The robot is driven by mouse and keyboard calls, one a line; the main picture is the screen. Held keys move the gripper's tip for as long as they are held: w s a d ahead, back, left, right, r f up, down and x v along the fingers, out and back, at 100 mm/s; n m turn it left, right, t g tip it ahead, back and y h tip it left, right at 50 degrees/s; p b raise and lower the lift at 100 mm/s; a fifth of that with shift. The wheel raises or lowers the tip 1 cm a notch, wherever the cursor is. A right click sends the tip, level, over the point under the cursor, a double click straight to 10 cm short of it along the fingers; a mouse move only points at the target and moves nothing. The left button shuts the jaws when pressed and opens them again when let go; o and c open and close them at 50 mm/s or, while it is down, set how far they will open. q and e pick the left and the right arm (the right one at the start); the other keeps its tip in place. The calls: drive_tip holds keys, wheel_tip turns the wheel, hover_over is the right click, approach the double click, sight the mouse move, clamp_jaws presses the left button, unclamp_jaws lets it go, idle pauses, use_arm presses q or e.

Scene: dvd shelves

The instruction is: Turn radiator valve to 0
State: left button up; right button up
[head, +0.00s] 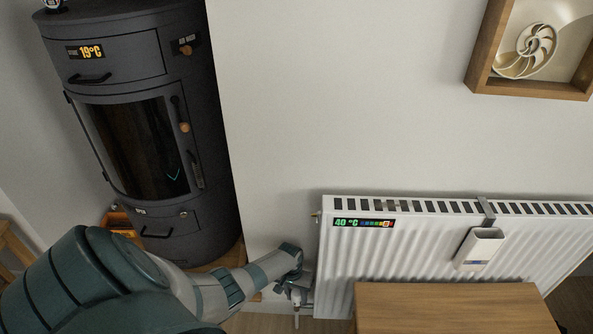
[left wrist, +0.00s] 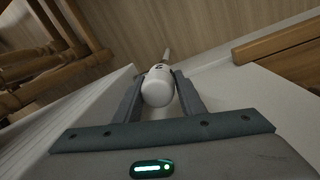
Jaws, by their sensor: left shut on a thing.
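The white radiator (head: 430,230) is on the wall at the right of the head view. Its display (head: 363,223) reads 40 °C beside a coloured bar. My left gripper (head: 298,292) is at the radiator's lower left corner. In the left wrist view its two fingers (left wrist: 160,92) are shut on the white rounded valve knob (left wrist: 158,87), one finger on each side. A small dark mark shows on top of the knob, too small to read. In the head view the valve is largely hidden by my gripper. My right gripper is in neither view.
A dark stove (head: 150,130) reading 19 °C stands at the left, behind my left arm. A wooden tabletop (head: 450,305) stands close in front of the radiator. A white holder (head: 480,248) hangs on the radiator. A framed shell (head: 530,50) is on the wall.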

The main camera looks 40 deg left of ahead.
use_arm(q)
drive_tip(key=shift+m, duration=1.4)
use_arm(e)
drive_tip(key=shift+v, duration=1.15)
use_arm(q)
drive_tip(key=o, duration=1)
drive_tip(key=shift+o, duration=0.2)
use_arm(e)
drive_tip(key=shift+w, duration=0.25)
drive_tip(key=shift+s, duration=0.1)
